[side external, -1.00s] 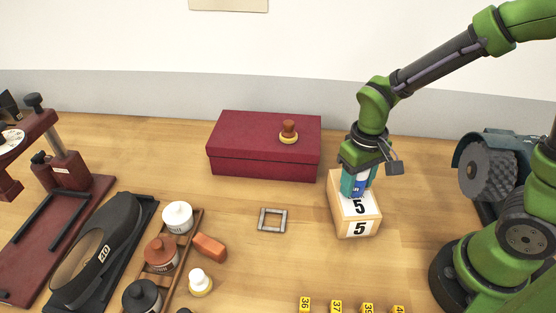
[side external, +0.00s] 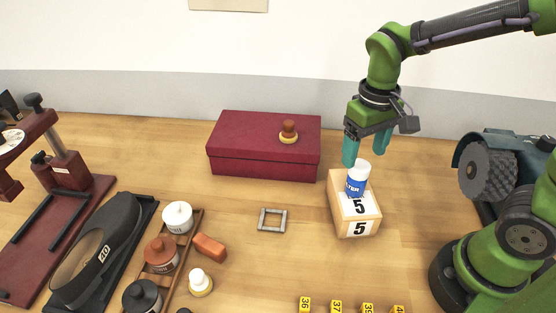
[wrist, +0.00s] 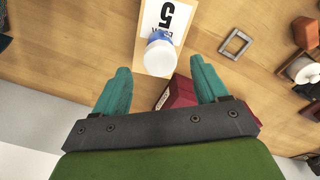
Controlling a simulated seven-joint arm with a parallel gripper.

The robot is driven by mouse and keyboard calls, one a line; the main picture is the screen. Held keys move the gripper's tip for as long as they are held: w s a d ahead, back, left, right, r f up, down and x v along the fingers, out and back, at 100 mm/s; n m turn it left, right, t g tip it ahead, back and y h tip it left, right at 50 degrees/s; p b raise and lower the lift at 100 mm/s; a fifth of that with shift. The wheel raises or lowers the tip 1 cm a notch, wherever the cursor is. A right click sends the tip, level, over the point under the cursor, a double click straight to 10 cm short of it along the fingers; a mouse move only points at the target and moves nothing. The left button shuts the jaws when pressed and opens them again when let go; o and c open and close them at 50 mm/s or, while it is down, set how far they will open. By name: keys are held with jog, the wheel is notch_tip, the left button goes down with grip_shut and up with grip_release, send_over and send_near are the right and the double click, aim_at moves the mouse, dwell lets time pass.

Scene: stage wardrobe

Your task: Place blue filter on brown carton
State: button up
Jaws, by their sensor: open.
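The blue filter (side external: 357,180) is a small blue can with a white top, standing upright on a light wooden block marked 5 (side external: 359,228). It also shows in the wrist view (wrist: 160,55), seen from above, with the block (wrist: 148,18) under it. My gripper (side external: 366,152) is open and empty, above and slightly behind the filter, apart from it. In the wrist view its teal fingers (wrist: 157,80) are spread wide with nothing between the tips. No brown carton can be told for certain; the only large box is a dark red one (side external: 262,157).
A brown-and-yellow stamp (side external: 288,132) stands on the red box. A grey square frame (side external: 272,220) lies on the table. A rack of jars (side external: 187,245), a shoe sole and a press are at left; a grinding wheel (side external: 488,168) is at right. Yellow number tags line the front.

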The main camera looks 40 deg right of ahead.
notch_tip(320, 180, up, 3)
jog(key=shift+r, duration=0.1)
jog(key=shift+s+d+r, duration=0.1)
jog(key=shift+s+r, duration=0.1)
jog(key=shift+r, duration=0.1)
jog(key=s+d+r+m+t+y, duration=0.1)
jog(key=s+r+m+t+y, duration=0.1)
jog(key=s+r+t, duration=0.2)
jog(key=shift+s+d+t, duration=0.25)
jog(key=shift+s+t, duration=0.15)
jog(key=shift+t, duration=1.2)
jog(key=shift+r, duration=0.1)
